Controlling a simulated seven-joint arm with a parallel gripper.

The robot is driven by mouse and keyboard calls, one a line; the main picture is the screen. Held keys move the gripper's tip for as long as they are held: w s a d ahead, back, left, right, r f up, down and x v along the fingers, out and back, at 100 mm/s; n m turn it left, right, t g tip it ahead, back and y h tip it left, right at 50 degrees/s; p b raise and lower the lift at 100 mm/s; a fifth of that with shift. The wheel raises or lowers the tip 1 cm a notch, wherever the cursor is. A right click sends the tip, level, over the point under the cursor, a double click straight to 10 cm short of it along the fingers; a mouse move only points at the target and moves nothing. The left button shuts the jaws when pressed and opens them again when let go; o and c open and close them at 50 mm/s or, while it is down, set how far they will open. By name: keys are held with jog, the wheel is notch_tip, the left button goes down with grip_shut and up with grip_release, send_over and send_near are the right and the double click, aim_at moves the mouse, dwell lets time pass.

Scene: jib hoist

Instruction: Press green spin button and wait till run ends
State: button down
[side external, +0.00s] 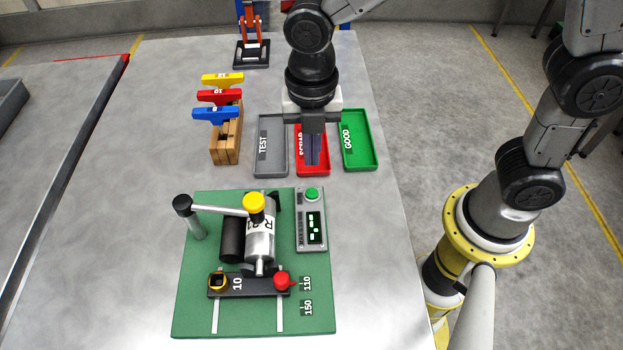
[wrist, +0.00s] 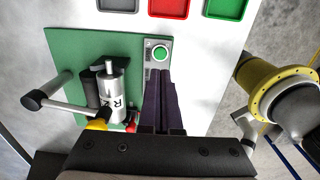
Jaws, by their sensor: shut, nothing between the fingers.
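The green spin button (side external: 312,194) sits at the top of a grey control box (side external: 301,238) on the right of the green base plate (side external: 190,313). It also shows in the wrist view (wrist: 160,53), unpressed by any finger. Below it the box has a dark display with lit green marks. My gripper (side external: 312,160) is shut and empty, pointing down above the red SCRAP tray in the side view. In the wrist view its fingers (wrist: 158,78) point toward the button, apart from it in the side view. The fingers partly hide the box's display in the wrist view.
The hoist's silver cylinder (side external: 261,240) and black-knobbed lever (side external: 183,205) stand left of the box. The grey TEST tray (side external: 284,171), red SCRAP tray (side external: 312,171) and green GOOD tray (side external: 375,164) lie behind it. Coloured T-handles (side external: 222,80) stand in a wooden block.

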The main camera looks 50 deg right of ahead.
aim_at(313, 193)
notch_tip(313, 193, down, 8)
jog(key=shift+f, duration=0.15)
dwell(0.4)
jog(key=shift+s+d+f, duration=0.1)
jog(key=shift+f, duration=1)
notch_tip(313, 193, up, 15)
jog(key=shift+w, duration=0.25)
